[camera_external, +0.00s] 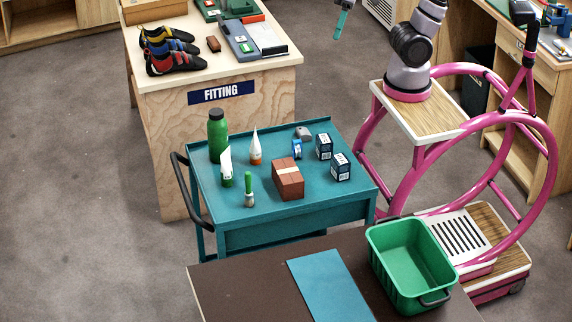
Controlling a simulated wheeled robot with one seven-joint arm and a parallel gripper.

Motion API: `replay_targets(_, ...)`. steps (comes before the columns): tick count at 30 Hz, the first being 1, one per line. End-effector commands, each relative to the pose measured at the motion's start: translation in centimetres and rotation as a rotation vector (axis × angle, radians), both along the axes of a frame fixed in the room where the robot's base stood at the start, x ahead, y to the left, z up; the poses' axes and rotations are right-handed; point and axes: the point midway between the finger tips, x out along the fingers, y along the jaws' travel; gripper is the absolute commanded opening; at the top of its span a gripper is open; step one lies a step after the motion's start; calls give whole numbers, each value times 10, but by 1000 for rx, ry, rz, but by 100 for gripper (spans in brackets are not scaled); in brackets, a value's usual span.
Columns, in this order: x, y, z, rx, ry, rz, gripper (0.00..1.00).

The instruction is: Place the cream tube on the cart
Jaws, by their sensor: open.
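Two white tubes stand upright on the teal cart (225,208). One tube has an orange base (255,148); the other tube has a green base (226,166) and stands to its left, nearer the front. I cannot tell which is the cream tube. My gripper (342,24) is at the top edge of the view, above and behind the cart, well apart from both tubes. It is open and I see nothing in it. Its upper part and most of my arm are cut off by the frame.
On the cart also stand a green bottle (217,135), a green-handled brush (249,190), a brown block (287,180), a blue roll (297,148) and dark boxes (324,147). A green bin (411,265) sits on the brown table (245,294). The fitting table (160,78) holds shoes.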

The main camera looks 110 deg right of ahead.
Motion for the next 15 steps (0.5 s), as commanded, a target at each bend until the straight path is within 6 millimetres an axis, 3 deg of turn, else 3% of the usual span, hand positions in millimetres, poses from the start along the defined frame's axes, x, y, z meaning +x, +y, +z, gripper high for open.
replay_targets(3,-26,-3,15,-83,-113,57,53)
replay_targets(6,-38,-6,21,-131,-171,85,53)
replay_targets(15,-46,-8,25,-163,-210,102,53)
